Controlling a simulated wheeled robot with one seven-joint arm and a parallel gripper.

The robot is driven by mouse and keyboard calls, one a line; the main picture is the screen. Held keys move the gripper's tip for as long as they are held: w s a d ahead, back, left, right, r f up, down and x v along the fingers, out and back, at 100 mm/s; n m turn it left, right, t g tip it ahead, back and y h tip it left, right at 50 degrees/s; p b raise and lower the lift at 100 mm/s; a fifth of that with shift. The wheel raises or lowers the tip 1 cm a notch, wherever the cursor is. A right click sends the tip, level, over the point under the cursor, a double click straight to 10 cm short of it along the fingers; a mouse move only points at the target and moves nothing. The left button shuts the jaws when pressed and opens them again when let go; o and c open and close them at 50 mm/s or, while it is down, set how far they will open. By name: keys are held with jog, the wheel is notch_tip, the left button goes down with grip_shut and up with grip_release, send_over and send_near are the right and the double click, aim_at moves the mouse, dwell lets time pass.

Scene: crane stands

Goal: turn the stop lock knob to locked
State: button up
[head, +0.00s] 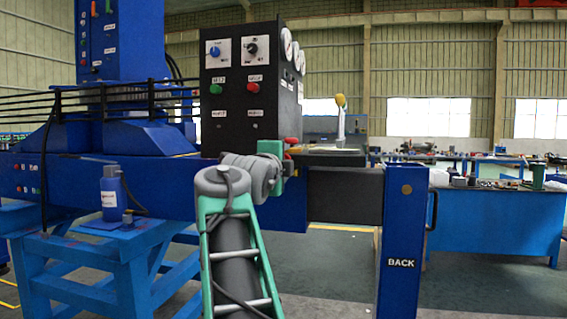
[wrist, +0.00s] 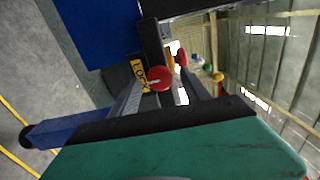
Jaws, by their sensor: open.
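The red stop lock knob (wrist: 161,78) shows in the wrist view beside a yellow label (wrist: 140,75) that appears to read LOCK. A pale mark on its face lies on the side towards the label; I cannot tell the exact setting. My gripper (wrist: 163,88) is open, with its grey fingers on either side of the knob in this view. I cannot tell whether they touch it. In the head view my gripper (head: 289,152) is at the right of the black control box, near a small red part; the knob is not clear there.
The black control box (head: 235,128) with buttons, dials and gauges stands just left of my gripper. A yellow-topped lever (head: 341,118) stands to the right. A blue post (head: 402,240) marked BACK and a dark beam (head: 345,193) are nearby. A blue bottle (head: 112,195) stands at left.

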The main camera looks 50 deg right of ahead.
jog(key=v, duration=0.7)
jog(key=shift+a, duration=0.25)
jog(key=shift+r, duration=0.1)
